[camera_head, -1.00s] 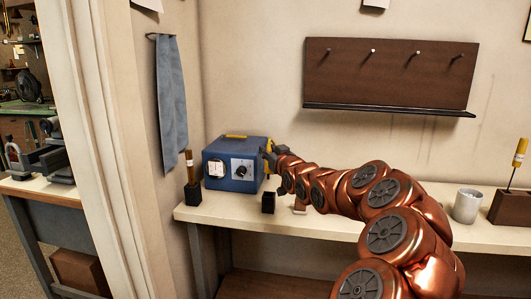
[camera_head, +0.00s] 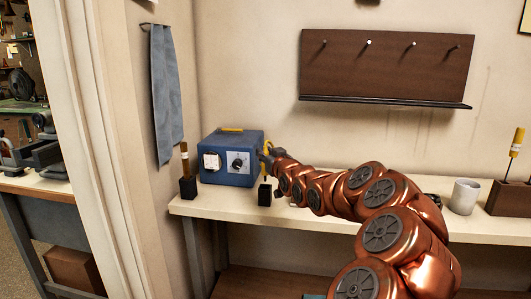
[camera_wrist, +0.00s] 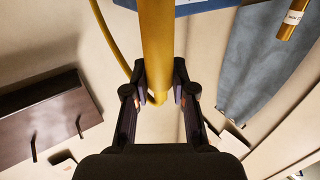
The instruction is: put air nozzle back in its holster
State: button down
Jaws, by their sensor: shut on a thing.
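The air nozzle is most likely the thick yellow tube (camera_wrist: 157,35) between my fingers in the wrist view. My gripper (camera_wrist: 161,82) is shut on it, and a thinner yellow hose (camera_wrist: 108,38) curves beside it. In the head view my gripper (camera_head: 268,158) is at the right side of the blue box (camera_head: 230,172), with a little yellow showing by it. A small black open-topped block (camera_head: 265,195), perhaps the holster, stands on the bench below my gripper, apart from it. My wrist hides most of the nozzle in the head view.
A grey-blue cloth (camera_head: 166,95) hangs on the wall. A cup (camera_head: 465,196) and a wooden block (camera_head: 510,198) with a yellow-handled tool stand at right. A pegboard (camera_head: 385,68) hangs above.

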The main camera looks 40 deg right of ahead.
aim_at(266, 175)
jog(key=shift+f+b, duration=0.55)
jog(key=shift+f, duration=0.55)
jog(key=shift+f+b, duration=2.25)
jog(key=shift+f, duration=0.75)
dwell(1.2)
jog(key=c, duration=0.9)
grip_release()
jog(key=shift+s, duration=0.1)
jog(key=shift+v, duration=5.95)
